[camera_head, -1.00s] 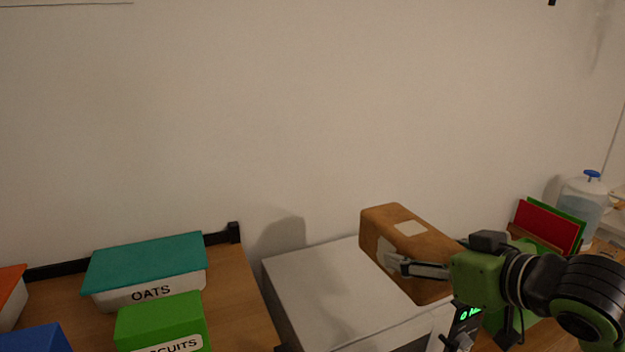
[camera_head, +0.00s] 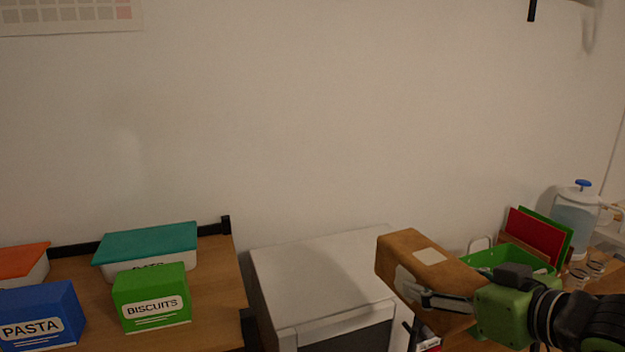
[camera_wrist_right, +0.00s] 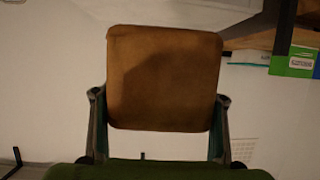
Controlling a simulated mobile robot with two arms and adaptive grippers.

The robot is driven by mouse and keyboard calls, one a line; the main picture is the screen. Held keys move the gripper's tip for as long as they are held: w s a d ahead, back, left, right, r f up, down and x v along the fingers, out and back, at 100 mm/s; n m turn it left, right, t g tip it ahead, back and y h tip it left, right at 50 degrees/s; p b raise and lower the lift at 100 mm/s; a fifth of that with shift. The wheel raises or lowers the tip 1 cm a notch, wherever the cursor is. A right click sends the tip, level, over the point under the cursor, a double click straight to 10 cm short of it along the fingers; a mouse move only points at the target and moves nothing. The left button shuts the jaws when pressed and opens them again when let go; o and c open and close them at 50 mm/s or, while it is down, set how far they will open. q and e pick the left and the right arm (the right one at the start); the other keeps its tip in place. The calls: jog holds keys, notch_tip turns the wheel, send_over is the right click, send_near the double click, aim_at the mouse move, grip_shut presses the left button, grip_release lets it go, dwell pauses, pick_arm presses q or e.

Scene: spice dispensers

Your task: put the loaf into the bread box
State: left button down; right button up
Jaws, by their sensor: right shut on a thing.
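The loaf (camera_head: 425,262) is a brown block with pale patches, at the lower right of the head view. My right gripper (camera_head: 440,300) is shut on it and holds it raised, with one finger along its near side. In the right wrist view the loaf (camera_wrist_right: 163,75) sits between the two fingers of the right gripper (camera_wrist_right: 158,100). A large pale box (camera_head: 315,262) with a dark front panel stands left of the loaf; I cannot tell whether it is the bread box. My left gripper is out of view.
A wooden surface at left holds a blue PASTA box (camera_head: 40,305), a green BISCUITS box (camera_head: 150,290) and a teal-lidded container (camera_head: 148,240). Behind my right arm are a green crate (camera_head: 510,256), a red board (camera_head: 535,235) and a clear jug (camera_head: 575,215). The pale box's top is clear.

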jog(key=shift+w+a+f+n+g, duration=0.15)
jog(key=shift+a+f, duration=0.15)
jog(key=shift+f, duration=0.25)
jog(key=shift+s+a+f+n+g, duration=0.15)
jog(key=shift+a+f, duration=0.15)
jog(key=shift+f, duration=0.2)
jog(key=s+f+n+g+y+b, duration=0.2)
jog(key=s+f, duration=0.3)
jog(key=f, duration=0.3)
jog(key=s+f+n+g+y+b, duration=0.2)
jog(key=s+f+n+y, duration=0.1)
jog(key=s+f, duration=0.3)
notch_tip(320, 180, down, 3)
jog(key=shift+s+a+r+n+y, duration=0.15)
jog(key=shift+s+a+n+y, duration=0.15)
jog(key=shift+a, duration=0.1)
